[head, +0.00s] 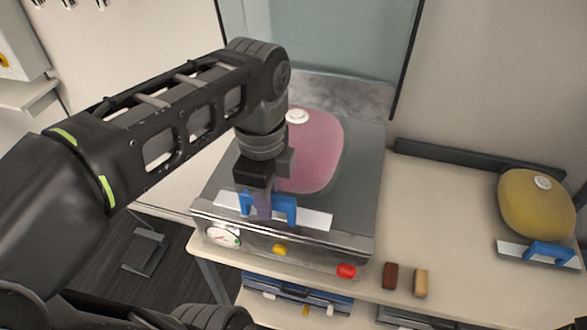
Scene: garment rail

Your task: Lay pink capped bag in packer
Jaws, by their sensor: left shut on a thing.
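The pink bag (315,150) with its round white cap lies flat on the grey metal bed of the packer (358,200). The white strip (315,219) at the bag's near end lies along the packer's front edge, with a blue handle (284,207) on it. My left gripper (263,208) comes down from above and is shut on the blue handle. Its wrist and forearm cover the bag's left part. The packer's clear lid (320,40) stands open at the back.
A yellow capped bag (536,203) with a white strip and blue handle lies on the table (440,200) at the right. A dark brown block (390,275) and a tan block (421,283) stand near the front edge. The packer's front has a gauge (222,237) and a red button (346,271).

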